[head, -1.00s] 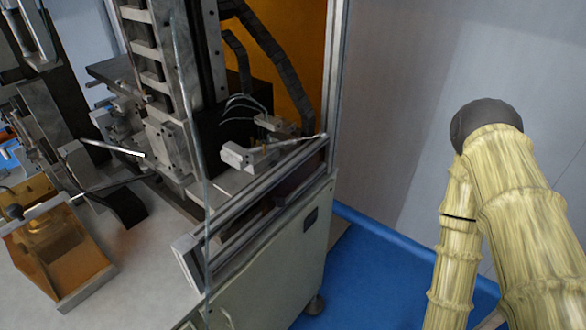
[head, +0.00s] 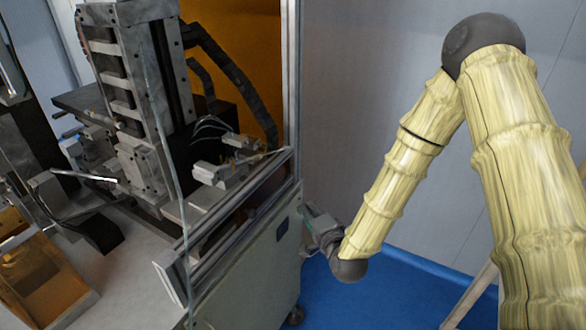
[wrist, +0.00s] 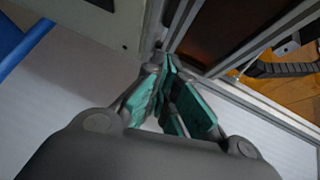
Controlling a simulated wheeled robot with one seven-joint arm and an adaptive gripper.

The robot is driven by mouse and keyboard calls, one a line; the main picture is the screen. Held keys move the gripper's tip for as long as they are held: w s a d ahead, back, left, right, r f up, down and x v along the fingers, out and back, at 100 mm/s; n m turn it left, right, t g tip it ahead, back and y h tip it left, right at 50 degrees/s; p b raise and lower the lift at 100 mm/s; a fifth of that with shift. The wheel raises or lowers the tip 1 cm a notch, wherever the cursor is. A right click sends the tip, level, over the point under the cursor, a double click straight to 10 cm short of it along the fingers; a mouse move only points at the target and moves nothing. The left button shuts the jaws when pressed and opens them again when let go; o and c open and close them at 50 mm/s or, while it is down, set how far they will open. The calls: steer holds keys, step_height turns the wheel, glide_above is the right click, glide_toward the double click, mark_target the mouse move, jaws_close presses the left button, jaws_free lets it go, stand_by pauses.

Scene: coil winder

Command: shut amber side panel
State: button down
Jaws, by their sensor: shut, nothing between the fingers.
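The amber side panel (head: 250,60) shows in the head view as an orange pane behind the machine's column and cable chains, beside an upright metal post. Much of it is hidden, and I cannot tell how far it stands open. An amber surface also shows at the right of the wrist view (wrist: 290,88). My gripper (head: 306,214) is at the right side of the machine's cabinet, below the frame. In the wrist view its teal-padded fingers (wrist: 168,70) are together and empty, near the metal frame edge. I cannot tell whether they touch it.
The pale cabinet (head: 250,275) stands left of my gripper, with metal rails (head: 235,210) along its top edge. A smaller amber box (head: 45,280) sits at the far left.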

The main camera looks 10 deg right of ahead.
step_height(320, 180, up, 6)
steer(key=w+m+t, duration=0.2)
steer(key=w, duration=0.1)
steer(key=shift+a+f+p+x, duration=0.15)
steer(key=shift+p+x, duration=1.05)
steer(key=shift+x, duration=1.2)
steer(key=shift+a+f+p+x, duration=0.15)
steer(key=shift+p+x, duration=1)
steer(key=shift+x, duration=1.25)
steer(key=shift+s+r, duration=0.1)
steer(key=shift+a, duration=0.1)
